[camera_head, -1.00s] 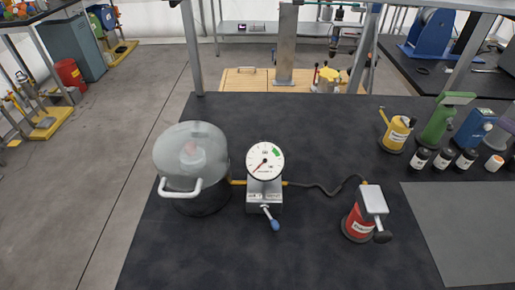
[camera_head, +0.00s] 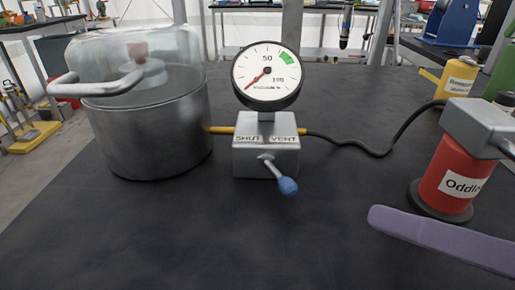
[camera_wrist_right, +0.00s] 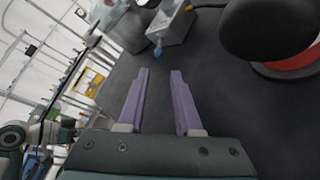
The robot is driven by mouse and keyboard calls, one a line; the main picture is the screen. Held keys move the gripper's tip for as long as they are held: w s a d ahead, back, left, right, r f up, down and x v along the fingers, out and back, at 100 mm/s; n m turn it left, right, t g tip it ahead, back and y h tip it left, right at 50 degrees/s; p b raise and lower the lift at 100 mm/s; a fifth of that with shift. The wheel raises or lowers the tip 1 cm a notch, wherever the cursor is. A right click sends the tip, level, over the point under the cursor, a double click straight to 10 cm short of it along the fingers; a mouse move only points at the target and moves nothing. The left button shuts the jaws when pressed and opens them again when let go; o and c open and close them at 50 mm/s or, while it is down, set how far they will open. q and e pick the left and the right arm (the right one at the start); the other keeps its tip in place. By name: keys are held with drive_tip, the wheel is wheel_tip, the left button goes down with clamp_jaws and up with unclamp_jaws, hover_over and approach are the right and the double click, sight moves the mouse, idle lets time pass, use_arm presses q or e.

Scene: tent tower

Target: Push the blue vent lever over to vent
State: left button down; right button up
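The blue-tipped vent lever (camera_head: 288,186) sticks out of the front of a grey valve box (camera_head: 266,160) in the head view. The box is marked SHUT at left and VENT at right. The lever slants down and to the right from its pivot. My right gripper (camera_wrist_right: 159,72) is open and empty in the right wrist view, its two purple fingers apart. The blue tip (camera_wrist_right: 158,51) shows beyond the fingertips, not touching them. One purple finger (camera_head: 440,240) shows at lower right in the head view, right of the lever and apart from it. My left gripper is not in view.
A gauge (camera_head: 266,76) stands on the box, its needle pointing lower left. A lidded metal pot (camera_head: 150,135) stands at left, joined by a yellow pipe. A black hose (camera_head: 370,148) runs right towards a red pump (camera_head: 450,172). The tabletop (camera_head: 250,245) in front is clear.

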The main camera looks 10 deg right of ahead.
sight(296, 189)
drive_tip(key=p+x, duration=0.1)
drive_tip(key=x, duration=0.8)
drive_tip(key=shift+w+a+r, duration=0.1)
drive_tip(key=shift+w+a, duration=0.05)
drive_tip(key=shift+w, duration=0.05)
drive_tip(key=shift+c, duration=0.2)
clamp_jaws()
